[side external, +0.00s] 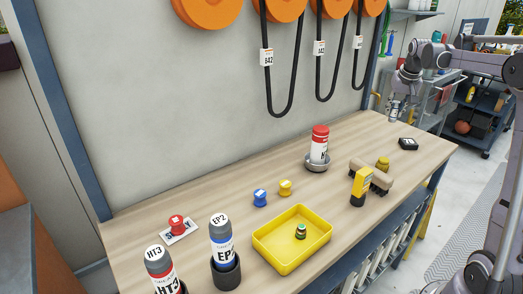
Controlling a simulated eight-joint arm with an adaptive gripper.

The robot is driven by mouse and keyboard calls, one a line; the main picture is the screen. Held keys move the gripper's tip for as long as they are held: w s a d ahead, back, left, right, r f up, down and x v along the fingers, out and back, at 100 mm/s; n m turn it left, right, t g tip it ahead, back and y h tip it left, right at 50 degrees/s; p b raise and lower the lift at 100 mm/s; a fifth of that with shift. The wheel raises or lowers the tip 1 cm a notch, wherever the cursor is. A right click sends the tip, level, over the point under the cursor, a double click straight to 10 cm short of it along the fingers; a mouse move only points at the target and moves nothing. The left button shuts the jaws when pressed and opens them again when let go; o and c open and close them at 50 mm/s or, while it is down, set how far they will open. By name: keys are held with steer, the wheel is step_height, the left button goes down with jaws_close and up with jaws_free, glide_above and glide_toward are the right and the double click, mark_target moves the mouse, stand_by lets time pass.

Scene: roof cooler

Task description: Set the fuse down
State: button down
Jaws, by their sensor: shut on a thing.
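My gripper (394,110) is at the upper right, pointing down over the far right end of the wooden workbench (235,185). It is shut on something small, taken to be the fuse. The fuse is too small and too covered by the fingers to make out its shape or colour. I cannot tell exactly how high the gripper is above the bench top.
A red-capped bottle (319,145) stands in a metal dish. A yellow tray (262,242) holds a small green-topped piece (300,232). Belts hang above.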

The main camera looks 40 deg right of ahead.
steer(key=w+a+n+t+y, duration=0.1)
steer(key=w+a+n, duration=0.3)
steer(key=a, duration=0.7)
steer(key=w+a+n+y, duration=0.2)
steer(key=w+a+n, duration=0.2)
steer(key=a, duration=0.8)
steer(key=s+a+n+y, duration=0.25)
steer(key=a+n, duration=0.55)
steer(key=a, duration=1.4)
steer(key=w+a+f, duration=0.1)
steer(key=a+f, duration=0.3)
steer(key=w+a+f, duration=0.1)
steer(key=a+f, duration=0.3)
steer(key=w+a+f, duration=0.1)
steer(key=a+f, duration=0.3)
steer(key=shift+w+f, duration=0.1)
steer(key=shift+f, duration=1.95)
steer(key=shift+f, duration=0.15)
steer(key=c, duration=1.1)
jaws_free()
steer(key=shift+c, duration=0.2)
